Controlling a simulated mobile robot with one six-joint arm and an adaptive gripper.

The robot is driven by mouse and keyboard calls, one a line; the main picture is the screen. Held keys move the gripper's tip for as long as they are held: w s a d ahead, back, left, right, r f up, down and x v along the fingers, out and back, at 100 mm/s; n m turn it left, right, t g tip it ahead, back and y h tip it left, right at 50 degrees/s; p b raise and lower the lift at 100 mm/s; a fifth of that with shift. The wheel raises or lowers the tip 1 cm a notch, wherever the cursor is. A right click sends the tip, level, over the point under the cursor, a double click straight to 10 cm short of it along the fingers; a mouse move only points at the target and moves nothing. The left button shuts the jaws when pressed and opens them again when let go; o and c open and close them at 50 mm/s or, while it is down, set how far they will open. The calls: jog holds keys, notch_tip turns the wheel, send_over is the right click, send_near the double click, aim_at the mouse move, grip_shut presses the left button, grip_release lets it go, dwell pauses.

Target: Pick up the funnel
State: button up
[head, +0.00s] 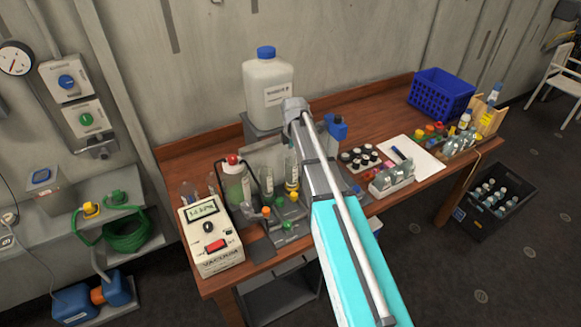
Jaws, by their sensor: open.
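I cannot make out a funnel for certain in the head view. It may be hidden behind my arm or among the crowded glassware on the wooden bench (395,103). My arm reaches up across the middle of the picture and covers part of the bench. My gripper does not show, so its place relative to the bench things cannot be told.
A white vacuum meter (213,240) stands at the bench's front left, near bottles and vials. A large blue-capped jug (268,90) stands at the back. A blue basket (441,94) is at the far right. A black crate (490,208) stands on the floor.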

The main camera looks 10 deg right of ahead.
jog(key=w+r+n+p, duration=0.1)
jog(key=w+n, duration=0.1)
jog(key=w+r+n+p, duration=0.1)
jog(key=w+r+n, duration=0.1)
jog(key=shift+w+r, duration=0.2)
jog(key=shift+w, duration=0.15)
jog(key=shift+f, duration=0.1)
jog(key=b, duration=0.8)
send_over(292, 162)
jog(key=s+a, duration=0.1)
jog(key=s, duration=0.2)
notch_tip(292, 162, down, 8)
jog(key=shift+w+f, duration=0.15)
jog(key=shift+f, duration=0.1)
jog(key=shift+f+b, duration=0.15)
jog(key=shift+b, duration=0.15)
jog(key=f+b, duration=0.3)
jog(key=shift+w+d, duration=0.15)
jog(key=shift+d, duration=0.1)
jog(key=shift+f+b, duration=0.95)
jog(key=c, duration=0.9)
jog(key=shift+c, duration=0.2)
